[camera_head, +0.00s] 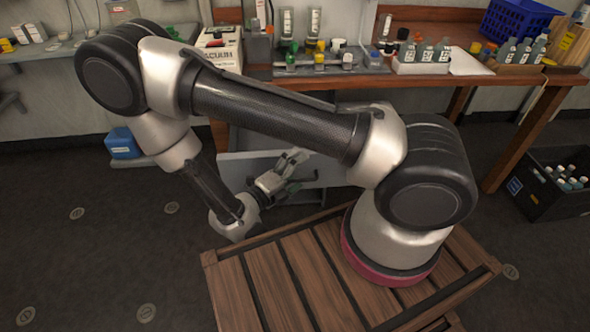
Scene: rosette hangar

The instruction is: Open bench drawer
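The bench drawer has a plain light-grey front (236,168) under the wooden workbench (460,76), behind my arm. A dark space shows above its front edge, but my arm covers much of it, so I cannot tell how far it stands out. My gripper (304,167) is in front of the drawer front, pointing to the right. Its two fingers look spread apart, with nothing clearly between them. The drawer's handle cannot be made out, and contact between fingers and drawer cannot be told.
A slatted wooden platform (238,292) lies below my arm. A black crate with bottles (545,205) stands on the floor at right. A blue container (123,143) stands at left. Bottles and a blue basket (517,20) are on the bench.

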